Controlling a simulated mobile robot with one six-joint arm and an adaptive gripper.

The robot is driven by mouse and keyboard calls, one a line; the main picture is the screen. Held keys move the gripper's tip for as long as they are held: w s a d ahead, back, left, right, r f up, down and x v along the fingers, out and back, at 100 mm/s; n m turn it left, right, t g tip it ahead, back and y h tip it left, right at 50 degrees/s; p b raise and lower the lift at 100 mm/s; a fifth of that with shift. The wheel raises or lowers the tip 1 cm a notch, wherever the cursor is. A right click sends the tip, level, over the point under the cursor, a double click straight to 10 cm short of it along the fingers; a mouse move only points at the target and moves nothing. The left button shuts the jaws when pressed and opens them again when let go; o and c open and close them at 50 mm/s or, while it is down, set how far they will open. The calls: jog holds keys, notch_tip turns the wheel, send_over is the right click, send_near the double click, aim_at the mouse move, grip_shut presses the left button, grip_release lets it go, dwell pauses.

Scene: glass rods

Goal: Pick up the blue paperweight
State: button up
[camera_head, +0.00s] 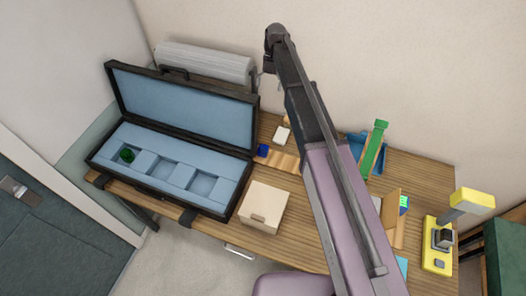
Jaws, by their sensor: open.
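A small deep-blue object (262,151), which looks like the blue paperweight, sits on the table just right of the open case. It is close to the case's right edge and a wooden piece. My gripper (268,68) is at the far end of my dark arm, high in the picture and apart from the blue object. Its fingers are small and hard to make out; it is open, with nothing seen in it. The black case (239,207) has a blue lining with three compartments. A green round object (127,155) is in the left one.
A cream box (263,207) stands in front of the blue object. A small white item (282,134) lies behind it. To the right are a green object (374,148), a cardboard piece (391,209) and a yellow device (437,256). My arm hides the table's middle.

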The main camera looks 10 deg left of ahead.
jog(key=b, duration=2.1)
send_near(263, 148)
jog(key=w+r, duration=0.1)
jog(key=r, duration=0.1)
jog(key=shift+w+d+f, duration=0.1)
jog(key=shift+d+f, duration=0.1)
jog(key=shift+d, duration=0.05)
jog(key=b+x, duration=0.7)
jog(key=x, duration=0.1)
jog(key=shift+a, duration=0.1)
jog(key=shift+f+b, duration=0.3)
jog(key=shift+b, duration=0.15)
jog(key=shift+b+x, duration=2.3)
jog(key=shift+x, duration=0.3)
jog(key=shift+s+a, duration=0.1)
jog(key=shift+s, duration=0.1)
